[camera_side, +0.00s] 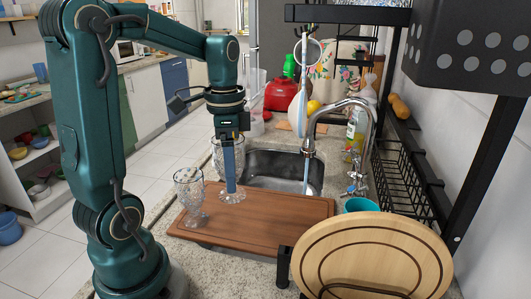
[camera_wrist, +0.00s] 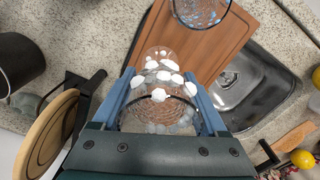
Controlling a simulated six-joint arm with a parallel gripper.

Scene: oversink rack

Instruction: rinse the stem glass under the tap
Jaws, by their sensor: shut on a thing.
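A clear patterned stem glass (camera_side: 238,160) is held between the blue fingers of my gripper (camera_side: 230,186), over the far part of the wooden board. It is about upright; whether its foot touches the board I cannot tell. In the wrist view the glass (camera_wrist: 158,110) sits between both fingers of my gripper (camera_wrist: 160,92), with white patches on it. A second stem glass (camera_side: 189,190) stands on the board to the left; it is cut by the top edge in the wrist view (camera_wrist: 200,12).
A round wooden board (camera_side: 370,255) and a teal cup (camera_side: 361,205) stand at the right front. The black rack (camera_side: 384,100) rises on the right. A red appliance (camera_side: 281,95) and bottles are behind the sink.

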